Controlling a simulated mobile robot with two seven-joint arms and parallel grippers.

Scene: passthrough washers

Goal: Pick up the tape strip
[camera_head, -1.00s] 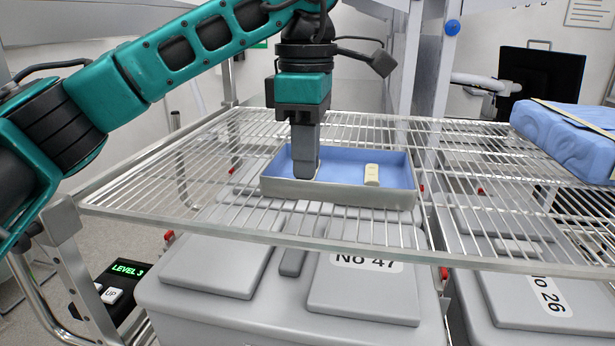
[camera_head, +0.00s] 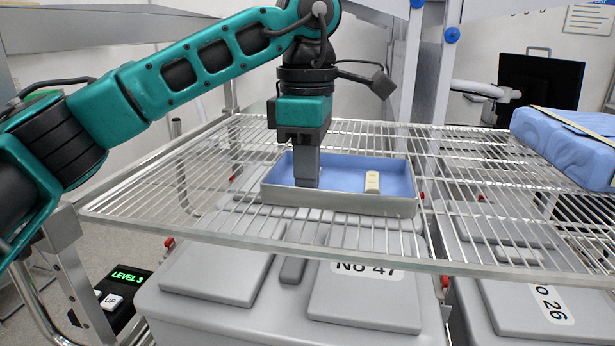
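A small cream-coloured piece (camera_head: 372,182) lies in the right part of a shallow tray with a blue lining (camera_head: 340,172) and a grey metal rim. It may be the tape strip, but I cannot be sure from its look. A beige band (camera_head: 575,121) also runs across a blue wrapped pack (camera_head: 562,143) at the right. My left gripper (camera_head: 306,184) points straight down into the left part of the tray, apart from and left of the cream piece. Its fingers show as one dark block, so the gap between them and anything there are hidden. My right gripper is out of view.
The tray stands on a wire shelf (camera_head: 180,203) with clear room to its left and right. Grey lidded bins (camera_head: 215,267) sit below. Upright posts (camera_head: 431,60) stand behind the shelf. A lit level panel (camera_head: 126,276) is at the lower left.

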